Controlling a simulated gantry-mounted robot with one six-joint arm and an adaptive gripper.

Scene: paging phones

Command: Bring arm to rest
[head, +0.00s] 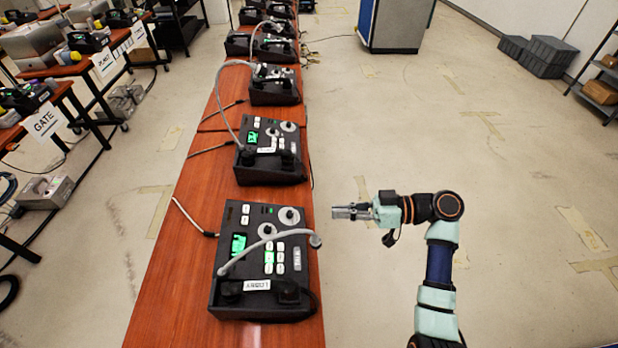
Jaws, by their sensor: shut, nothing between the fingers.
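My arm (440,265) reaches in from the lower right of the head view and bends left at its upper joint. My gripper (342,212) is shut and empty. It points left, over the floor just right of the long wooden table's edge, apart from the phones. The nearest paging phone (262,270) lies on the table left of my gripper, with a gooseneck microphone (250,250) curving across it and a lit green screen. A second paging phone (270,150) sits behind it, also with a green screen.
The long wooden table (165,265) carries several more phones toward the back. Side tables with a GATE sign (44,122) stand at left. A cabinet (394,25) stands at the back, with grey crates (548,56) and a shelf (598,92) at right. The floor (520,170) right of my arm is clear.

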